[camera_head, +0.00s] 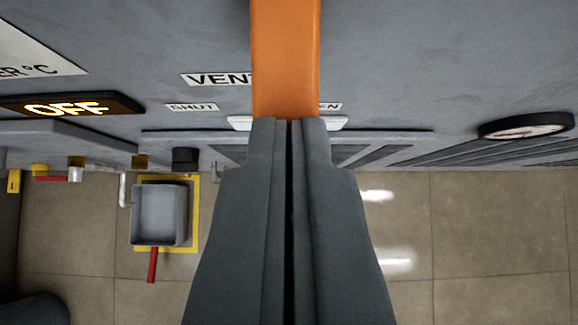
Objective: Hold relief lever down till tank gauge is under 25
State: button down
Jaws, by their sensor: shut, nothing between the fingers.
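My gripper (289,124) is shut and empty in the middle of the view. Its fingertips overlap the lower end of a broad orange lever (286,60) on the grey panel; I cannot tell whether they touch it. A label reading "VENT" (216,79), partly covered, lies behind this lever, with "SHUT" (191,107) to its left and a label ending in "EN" (330,106) to its right. No label naming a relief lever is visible. A round gauge (525,126) with a black rim is at the right, seen very obliquely; its reading is not legible.
A lit "OFF" display (70,105) is at the left. Below it are a grey basin (160,213) in a yellow outline, a red bar (152,264) and pipe fittings (75,170). The tiled floor (490,230) at lower right is clear.

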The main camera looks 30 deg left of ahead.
jog(key=shift+r, duration=1.3)
jog(key=v, duration=1.2)
jog(key=shift+r, duration=0.25)
